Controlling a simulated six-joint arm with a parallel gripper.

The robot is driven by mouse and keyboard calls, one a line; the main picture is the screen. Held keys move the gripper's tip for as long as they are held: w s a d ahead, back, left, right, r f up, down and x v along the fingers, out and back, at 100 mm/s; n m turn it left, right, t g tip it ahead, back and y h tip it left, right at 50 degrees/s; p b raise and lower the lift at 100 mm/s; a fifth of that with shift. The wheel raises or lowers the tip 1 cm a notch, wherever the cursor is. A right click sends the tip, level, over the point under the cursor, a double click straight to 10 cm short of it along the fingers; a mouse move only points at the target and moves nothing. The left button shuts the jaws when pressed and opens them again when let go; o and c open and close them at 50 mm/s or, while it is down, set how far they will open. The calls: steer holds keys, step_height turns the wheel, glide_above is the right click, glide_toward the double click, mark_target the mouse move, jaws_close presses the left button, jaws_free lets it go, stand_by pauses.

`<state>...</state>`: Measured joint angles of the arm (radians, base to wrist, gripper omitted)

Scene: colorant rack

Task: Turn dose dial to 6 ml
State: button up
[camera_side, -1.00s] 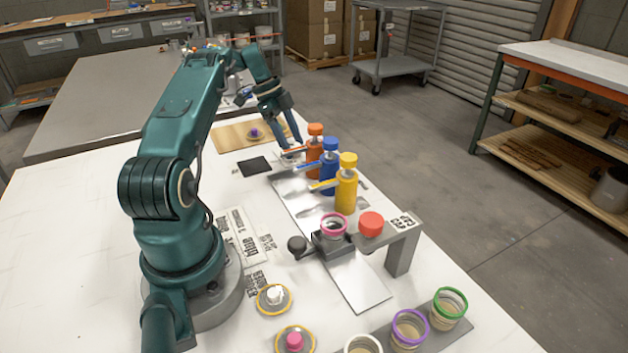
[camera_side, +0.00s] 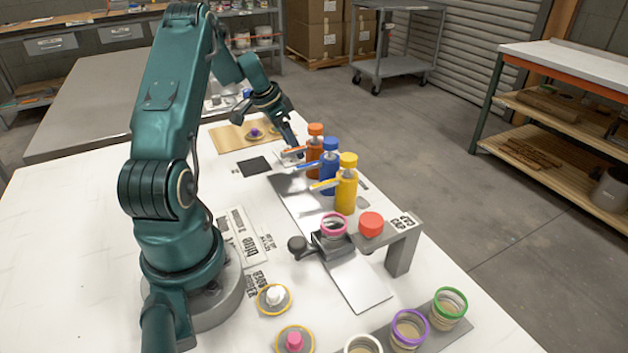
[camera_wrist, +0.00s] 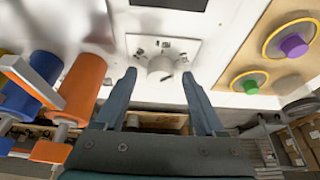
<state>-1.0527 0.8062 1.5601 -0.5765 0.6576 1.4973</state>
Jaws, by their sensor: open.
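The dose dial (camera_wrist: 160,64) is a pale round knob on a white plate (camera_wrist: 190,44) with small dark marks around it. In the wrist view it lies between and just beyond my two fingertips. A short dark mark shows near its lower right edge; the numbers are too small to read. My gripper (camera_wrist: 159,75) is open and empty, its fingers on either side of the dial's line of sight. I cannot tell whether they touch it. In the side view my gripper (camera_side: 292,149) points down beside the orange pump bottle (camera_side: 315,145), and the dial is largely hidden there.
Blue (camera_side: 329,172) and yellow (camera_side: 346,192) pump bottles stand in line with the orange one. A wooden board (camera_side: 225,140) with a purple knob (camera_wrist: 293,47) and a green knob (camera_wrist: 251,86) lies across the dial from the bottles. A flat black pad (camera_side: 254,166) is close by.

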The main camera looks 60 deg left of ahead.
steer(key=n+y, duration=0.1)
steer(key=n, duration=0.2)
steer(key=n+y, duration=0.1)
steer(key=n, duration=0.1)
steer(key=shift+w+d+n, duration=0.1)
steer(key=shift+d+n, duration=0.1)
steer(key=shift+n, duration=0.2)
steer(key=shift+w+n+g+y, duration=0.1)
steer(key=shift+n+g+y, duration=0.35)
steer(key=shift+n, duration=0.9)
steer(key=shift+n+g+y, duration=0.45)
steer(key=shift+n, duration=0.9)
step_height(320, 180, up, 20)
steer(key=s+d, duration=0.1)
steer(key=d, duration=0.1)
steer(key=d+r+m, duration=0.1)
steer(key=d+m, duration=0.1)
steer(key=d, duration=0.6)
steer(key=s+d+r+m+t+h, duration=0.1)
steer(key=d+r+m, duration=0.1)
steer(key=d, duration=0.6)
steer(key=shift+d+m+t, duration=0.2)
steer(key=shift+m+t, duration=0.1)
steer(key=shift+m, duration=0.2)
